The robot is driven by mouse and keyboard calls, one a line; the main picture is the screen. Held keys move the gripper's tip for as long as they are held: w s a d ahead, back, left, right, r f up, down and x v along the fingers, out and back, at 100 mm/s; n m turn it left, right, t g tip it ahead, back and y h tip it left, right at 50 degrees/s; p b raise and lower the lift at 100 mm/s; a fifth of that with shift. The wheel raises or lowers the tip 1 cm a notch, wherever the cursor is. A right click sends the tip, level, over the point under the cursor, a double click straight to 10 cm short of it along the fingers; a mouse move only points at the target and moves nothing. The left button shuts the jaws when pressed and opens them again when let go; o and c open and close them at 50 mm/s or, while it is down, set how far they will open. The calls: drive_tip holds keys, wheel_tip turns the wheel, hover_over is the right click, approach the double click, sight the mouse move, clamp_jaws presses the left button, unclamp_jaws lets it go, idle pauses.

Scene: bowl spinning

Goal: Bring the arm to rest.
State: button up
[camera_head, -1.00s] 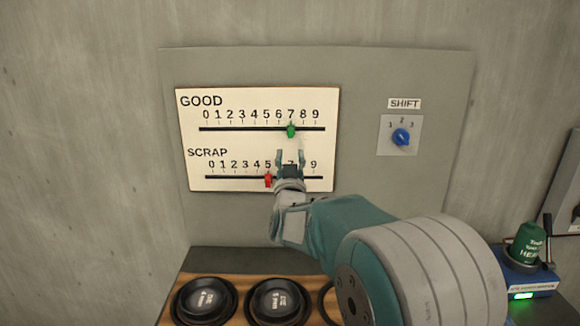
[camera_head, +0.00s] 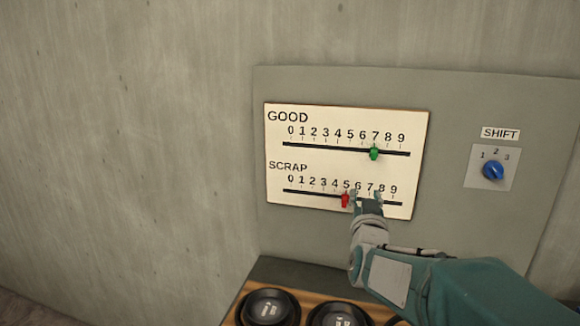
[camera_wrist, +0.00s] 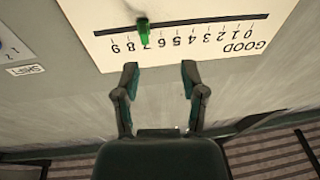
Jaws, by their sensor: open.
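My gripper (camera_head: 366,197) is in front of the lower right part of the white board (camera_head: 345,111) in the head view, over the SCRAP scale. It is open with nothing between its fingers. In the wrist view my gripper (camera_wrist: 157,78) shows two spread fingers below the upside-down GOOD scale. The green slider (camera_head: 374,153) is at 7 on the GOOD scale and also shows in the wrist view (camera_wrist: 144,33). The red slider (camera_head: 345,201) is at about 5 on the SCRAP scale, just left of my gripper. Whether a finger touches it cannot be told.
A blue SHIFT knob (camera_head: 493,170) sits on the grey panel (camera_head: 450,120) to the right. Black round dishes (camera_head: 268,308) rest on a wooden surface (camera_head: 240,292) below. The concrete wall (camera_head: 120,150) at left is bare.

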drive_tip(key=s+a+f+g+y, duration=0.1)
drive_tip(key=s+f+g, duration=0.3)
drive_tip(key=s, duration=0.7)
drive_tip(key=s+a+f+n+g+y, duration=0.1)
drive_tip(key=s+f+g, duration=0.3)
drive_tip(key=s, duration=0.6)
drive_tip(key=s+a+f+n+g+y, duration=0.1)
drive_tip(key=s+f+g, duration=0.4)
drive_tip(key=s, duration=0.6)
drive_tip(key=shift+s+a+g+y, duration=0.3)
drive_tip(key=shift+a+g+y, duration=0.1)
drive_tip(key=shift+a+g, duration=0.1)
